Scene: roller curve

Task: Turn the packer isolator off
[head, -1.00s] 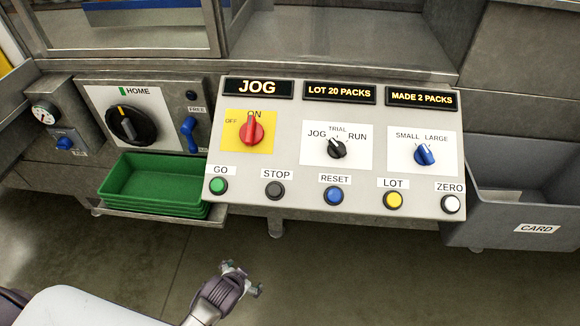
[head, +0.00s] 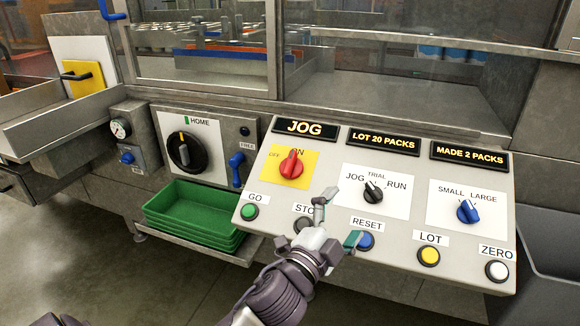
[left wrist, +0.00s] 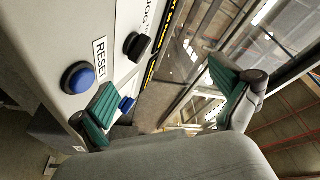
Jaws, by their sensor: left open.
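The isolator switch is a red rotary knob (head: 291,164) on a yellow plate (head: 308,171) at the panel's upper left. Its pointer is up, toward the ON label; OFF is at its left. My left gripper (head: 338,222) is open and empty, in front of the lower panel, below and right of the red knob. It partly covers the STOP label and the area by the RESET button (head: 366,241). In the left wrist view the open fingers (left wrist: 165,97) show with nothing between them, and the blue RESET button (left wrist: 78,77) is near one finger. The red knob is not recognisable there.
The sloped panel also has a black mode knob (head: 373,192), a blue size knob (head: 467,212), and GO (head: 249,212), LOT (head: 429,256) and ZERO (head: 497,270) buttons. Left are a black HOME dial (head: 185,152), a blue lever (head: 236,168) and green trays (head: 192,220).

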